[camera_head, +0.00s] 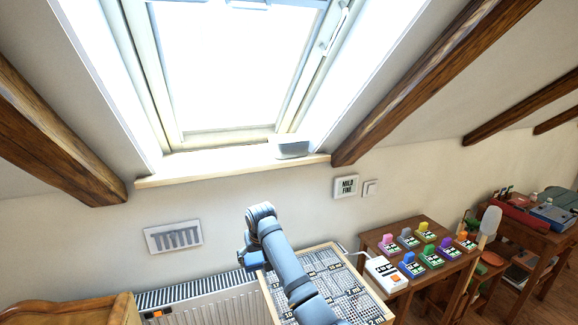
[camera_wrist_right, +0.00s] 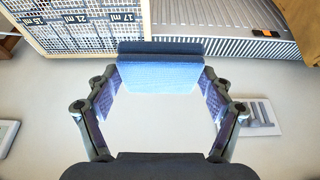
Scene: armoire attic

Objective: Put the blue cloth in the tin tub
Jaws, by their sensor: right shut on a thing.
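My right gripper (camera_wrist_right: 160,88) is shut on a blue cloth (camera_wrist_right: 160,72), which looks like a folded, flat-edged block between the two fingers in the right wrist view. In the head view my right arm reaches up from the bottom centre, and a small part of the blue cloth (camera_head: 249,261) shows left of the wrist, in front of the wall. The fingers are mostly hidden there by the arm. My left gripper is not in view.
A labelled grid rack (camera_head: 347,291) stands behind my right arm, beside a white radiator (camera_head: 200,298). A wooden table (camera_head: 375,243) with several coloured labelled blocks is to the right. A wooden piece of furniture (camera_head: 80,312) is at lower left. A window sill (camera_head: 225,165) lies above.

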